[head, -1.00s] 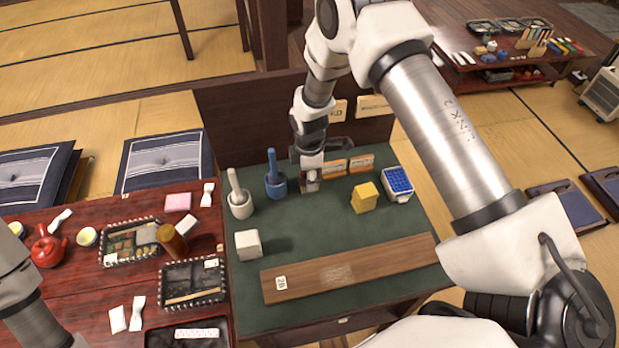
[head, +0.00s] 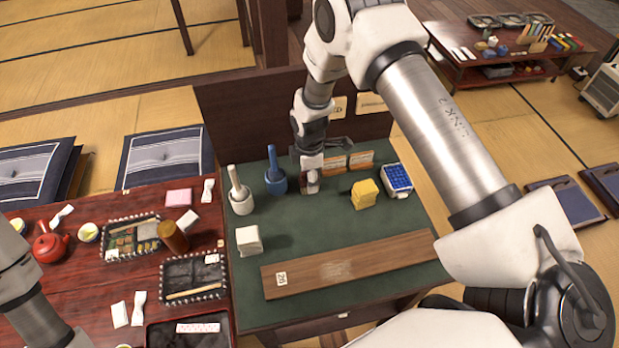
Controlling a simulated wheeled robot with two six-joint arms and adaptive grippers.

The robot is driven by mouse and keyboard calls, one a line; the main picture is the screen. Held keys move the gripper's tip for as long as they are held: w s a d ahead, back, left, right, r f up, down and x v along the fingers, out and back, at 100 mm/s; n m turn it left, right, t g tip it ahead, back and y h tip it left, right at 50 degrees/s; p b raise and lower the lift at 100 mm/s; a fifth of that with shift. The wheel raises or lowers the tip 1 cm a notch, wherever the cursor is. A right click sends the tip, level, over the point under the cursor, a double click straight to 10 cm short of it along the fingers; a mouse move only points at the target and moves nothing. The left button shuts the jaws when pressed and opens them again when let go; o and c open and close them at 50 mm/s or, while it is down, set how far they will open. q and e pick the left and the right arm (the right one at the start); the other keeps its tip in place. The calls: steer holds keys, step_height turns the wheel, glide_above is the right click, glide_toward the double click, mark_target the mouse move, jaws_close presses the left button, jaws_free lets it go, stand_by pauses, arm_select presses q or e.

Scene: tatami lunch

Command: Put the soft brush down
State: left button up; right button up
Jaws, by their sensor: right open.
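My right gripper (head: 309,185) is low over the back of the green table top (head: 300,232), between the blue mortar and two small wooden signs. It is open. A small brown and pale thing (head: 305,184) shows at its fingertips and may be the soft brush. The gripper covers much of it, and I cannot tell whether it touches the table. No other thing is clearly the brush. My left arm comes in at the lower left, and its gripper is outside the picture.
A blue mortar with pestle (head: 276,182) and a white one (head: 240,200) stand left of the gripper. A yellow block (head: 364,194) and a blue-topped box (head: 397,180) stand right. A white block (head: 248,241) and a wooden board (head: 350,265) lie nearer; green surface between is clear.

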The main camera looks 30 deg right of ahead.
step_height(320, 180, up, 11)
steer(key=shift+r+b, duration=0.1)
steer(key=shift+b, duration=1.05)
